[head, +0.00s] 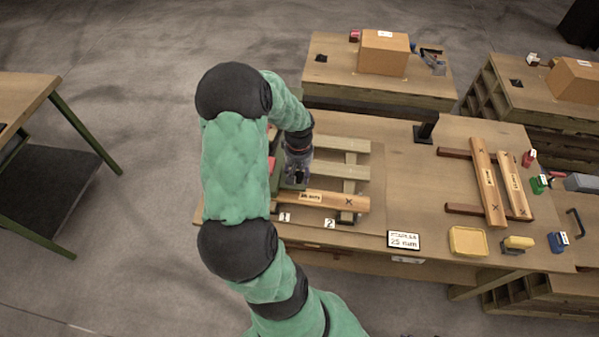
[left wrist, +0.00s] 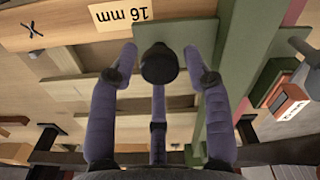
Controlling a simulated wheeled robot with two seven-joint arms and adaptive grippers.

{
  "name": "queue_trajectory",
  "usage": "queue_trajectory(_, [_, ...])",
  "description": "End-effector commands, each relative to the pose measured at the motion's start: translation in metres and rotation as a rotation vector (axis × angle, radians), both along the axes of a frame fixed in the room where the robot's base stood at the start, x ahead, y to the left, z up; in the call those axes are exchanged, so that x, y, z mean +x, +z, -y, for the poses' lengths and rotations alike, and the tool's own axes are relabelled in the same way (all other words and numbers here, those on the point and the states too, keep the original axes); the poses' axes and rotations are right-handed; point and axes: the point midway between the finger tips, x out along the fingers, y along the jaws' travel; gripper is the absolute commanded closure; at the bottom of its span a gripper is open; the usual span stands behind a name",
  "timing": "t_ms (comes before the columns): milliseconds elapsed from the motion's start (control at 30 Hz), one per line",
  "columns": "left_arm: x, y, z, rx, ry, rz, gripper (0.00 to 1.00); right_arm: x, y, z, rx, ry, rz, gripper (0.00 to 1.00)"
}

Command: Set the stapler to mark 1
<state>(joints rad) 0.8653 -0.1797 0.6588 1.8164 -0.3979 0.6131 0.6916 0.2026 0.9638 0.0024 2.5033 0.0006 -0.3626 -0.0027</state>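My left gripper (head: 297,178) is low over the left part of the workbench, beside a pale board (head: 335,201) marked with an X. I cannot tell whether this knob belongs to the stapler. The board there reads "16 mm" (left wrist: 122,13). Mark 1 (head: 285,217) and mark 2 (head: 330,223) are small white cards along the front edge. My right gripper is not in view.
A card (head: 403,240) reading "25 mm" stands at the bench's front. A black post (head: 426,127) stands at the back. The bench middle is clear.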

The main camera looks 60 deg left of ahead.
Motion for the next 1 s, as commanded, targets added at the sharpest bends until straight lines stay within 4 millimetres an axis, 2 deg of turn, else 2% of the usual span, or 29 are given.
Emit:
queue_trajectory(333, [0.000,0.001,0.000,0.001,0.000,0.001,0.40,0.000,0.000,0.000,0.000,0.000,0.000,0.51])
queue_trajectory(467, [0.001,0.010,-0.001,0.003,0.001,0.003,0.40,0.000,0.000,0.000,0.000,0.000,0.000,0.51])
queue_trajectory(900, [0.001,0.091,-0.001,0.003,0.001,0.004,0.40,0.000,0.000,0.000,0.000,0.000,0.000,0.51])
queue_trajectory(1000, [0.001,0.104,-0.001,0.002,0.001,0.003,0.40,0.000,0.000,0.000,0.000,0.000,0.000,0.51])
